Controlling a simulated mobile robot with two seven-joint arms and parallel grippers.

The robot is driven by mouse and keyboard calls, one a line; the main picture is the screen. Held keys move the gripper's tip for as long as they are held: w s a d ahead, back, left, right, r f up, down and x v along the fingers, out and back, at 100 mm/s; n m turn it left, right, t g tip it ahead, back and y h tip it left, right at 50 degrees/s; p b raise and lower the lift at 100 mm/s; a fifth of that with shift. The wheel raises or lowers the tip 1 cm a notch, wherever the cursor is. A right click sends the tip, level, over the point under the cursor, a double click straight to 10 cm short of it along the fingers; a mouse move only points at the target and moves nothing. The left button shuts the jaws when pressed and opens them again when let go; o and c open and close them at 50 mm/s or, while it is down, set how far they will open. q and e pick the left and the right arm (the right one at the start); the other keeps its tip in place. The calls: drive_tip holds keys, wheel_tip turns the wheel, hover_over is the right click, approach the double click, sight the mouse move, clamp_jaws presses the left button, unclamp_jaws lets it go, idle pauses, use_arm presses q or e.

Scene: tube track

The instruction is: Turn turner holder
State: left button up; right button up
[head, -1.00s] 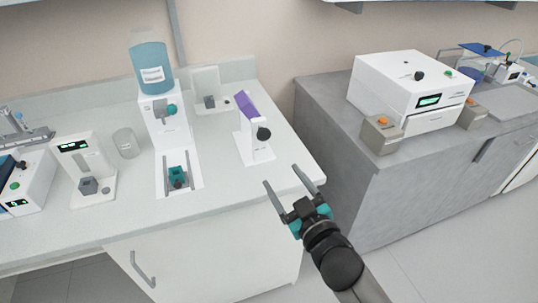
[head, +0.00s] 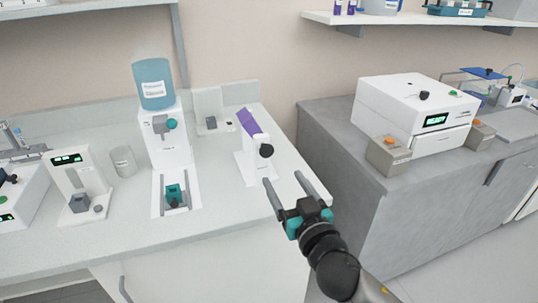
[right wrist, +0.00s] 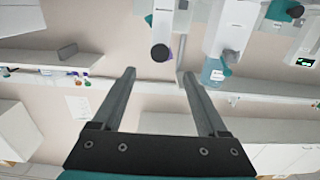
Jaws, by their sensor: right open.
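What looks like the turner holder (head: 247,160) is a white upright stand on the right part of the white counter. A tilted purple piece (head: 249,122) sits at its top, and a round black knob (head: 266,151) is on its side. My right gripper (head: 284,178) is open and empty, just in front and to the right of the stand, apart from the knob. In the right wrist view the black knob (right wrist: 160,53) shows just beyond and between the two open fingertips (right wrist: 158,72). My left gripper is not in view.
A dispenser with a blue bottle (head: 154,84) stands left of the holder, beside a glass beaker (head: 123,162) and a white device with a display (head: 76,182). A grey bench (head: 340,140) with a white box machine (head: 410,105) is at right. A gap separates the counters.

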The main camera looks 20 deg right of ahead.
sight(267, 153)
drive_tip(key=w, duration=1)
drive_tip(key=shift+w+a, duration=0.2)
drive_tip(key=shift+w, duration=0.2)
drive_tip(key=shift+c, duration=0.2)
clamp_jaws()
